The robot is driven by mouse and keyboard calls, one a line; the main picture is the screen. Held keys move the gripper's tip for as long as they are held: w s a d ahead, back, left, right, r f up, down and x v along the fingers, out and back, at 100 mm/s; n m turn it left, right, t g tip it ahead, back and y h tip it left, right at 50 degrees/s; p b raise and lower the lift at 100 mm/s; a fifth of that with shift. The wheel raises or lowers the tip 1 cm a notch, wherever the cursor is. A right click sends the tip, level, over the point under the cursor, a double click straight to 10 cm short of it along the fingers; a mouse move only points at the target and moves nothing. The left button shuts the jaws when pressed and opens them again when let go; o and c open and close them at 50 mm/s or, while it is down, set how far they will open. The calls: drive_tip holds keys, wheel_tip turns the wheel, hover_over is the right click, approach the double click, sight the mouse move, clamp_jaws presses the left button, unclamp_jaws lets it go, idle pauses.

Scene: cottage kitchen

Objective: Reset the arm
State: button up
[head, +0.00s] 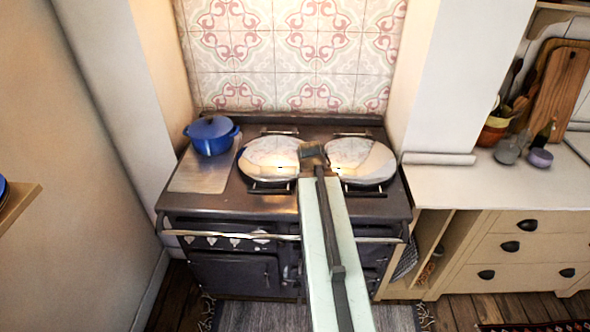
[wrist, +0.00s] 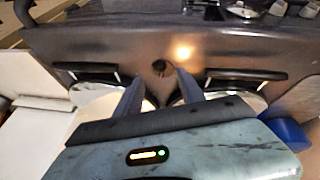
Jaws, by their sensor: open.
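My arm reaches from the bottom of the head view over the dark range stove (head: 285,208). My gripper (head: 312,152) is small there, between the two round silver lids. In the wrist view my gripper (wrist: 162,88) shows two dark fingers spread apart with nothing between them. It is open and empty. The wrist view looks down on the stove's dark top (wrist: 215,50), with the two lid handles beyond the fingers. Whether the fingers touch anything below is hard to tell.
A blue pot (head: 211,135) stands at the stove's back left; its edge shows in the wrist view (wrist: 290,134). The left lid (head: 270,158) and right lid (head: 360,162) are closed. A pale counter (head: 480,188) with cutting boards (head: 560,85) and jars is at right.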

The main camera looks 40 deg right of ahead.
drive_tip(key=w+a+f+n+y+b, duration=0.15)
drive_tip(key=w+a, duration=0.35)
drive_tip(key=a, duration=0.5)
drive_tip(key=w+a+f+n+b, duration=0.15)
drive_tip(key=w+a, duration=0.25)
drive_tip(key=a, duration=0.7)
drive_tip(key=s+a+f+n+g+y, duration=0.1)
drive_tip(key=s+a, duration=0.2)
drive_tip(key=a, duration=0.5)
drive_tip(key=s+a+f+n+g+y, duration=0.1)
drive_tip(key=s+a+f+g, duration=0.1)
drive_tip(key=a, duration=0.6)
drive_tip(key=shift+s+a+b, duration=0.2)
drive_tip(key=shift+s+b, duration=0.2)
drive_tip(key=shift+s, duration=0.2)
drive_tip(key=shift+d+y, duration=0.1)
drive_tip(key=shift+y, duration=0.15)
